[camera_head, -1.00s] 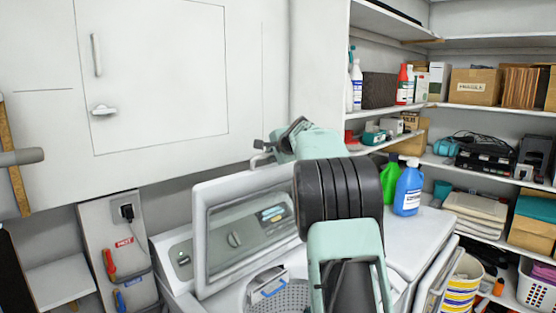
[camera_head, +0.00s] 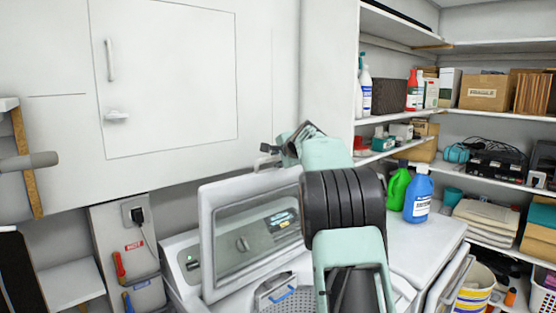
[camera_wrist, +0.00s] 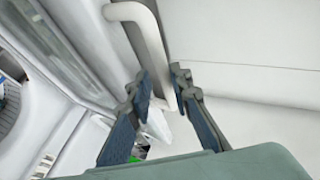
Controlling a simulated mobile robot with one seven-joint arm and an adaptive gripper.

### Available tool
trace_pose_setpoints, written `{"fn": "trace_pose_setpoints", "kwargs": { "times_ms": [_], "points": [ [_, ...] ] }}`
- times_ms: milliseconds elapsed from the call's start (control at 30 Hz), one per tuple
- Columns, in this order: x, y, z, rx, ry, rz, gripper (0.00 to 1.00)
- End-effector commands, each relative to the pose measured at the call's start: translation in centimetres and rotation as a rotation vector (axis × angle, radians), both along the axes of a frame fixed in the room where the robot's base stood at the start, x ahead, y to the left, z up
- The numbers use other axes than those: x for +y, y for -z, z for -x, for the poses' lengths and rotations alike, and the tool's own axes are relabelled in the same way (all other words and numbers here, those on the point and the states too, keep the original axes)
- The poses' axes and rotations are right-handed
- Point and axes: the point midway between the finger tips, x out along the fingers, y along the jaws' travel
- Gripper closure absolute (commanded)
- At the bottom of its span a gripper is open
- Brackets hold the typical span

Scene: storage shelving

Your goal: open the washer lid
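The washer lid (camera_head: 212,240) is a white frame with a clear window. In the head view it stands raised and nearly upright at the back of the washer (camera_head: 430,240). The drum opening (camera_head: 285,296) shows below it, partly behind my arm. My gripper (camera_head: 268,152) is at the lid's upper edge, beyond my arm's black wrist. In the wrist view, a white bent handle (camera_wrist: 152,35) runs down between the two blue-padded fingers (camera_wrist: 163,85). The fingers are spread around the handle, with a visible gap; contact is hard to tell.
Green (camera_head: 398,188) and blue (camera_head: 418,195) bottles stand on the machine top at right. Loaded shelves (camera_head: 480,112) fill the right side. A wall cabinet (camera_head: 165,75) is behind the lid, close above my gripper. A tool panel (camera_head: 125,215) hangs at left.

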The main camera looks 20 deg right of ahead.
Motion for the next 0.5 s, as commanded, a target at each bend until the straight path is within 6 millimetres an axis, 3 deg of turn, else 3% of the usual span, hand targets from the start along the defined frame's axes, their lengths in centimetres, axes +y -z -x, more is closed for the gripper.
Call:
{"fn": "trace_pose_setpoints", "kwargs": {
  "times_ms": [267, 500],
  "points": [
    [-0.1, -0.3, 1.1, 0.003, 0.001, -0.002, 0.82],
    [0.1, -2.0, 4.4, 0.001, 0.002, -0.001, 0.82]
  ]
}}
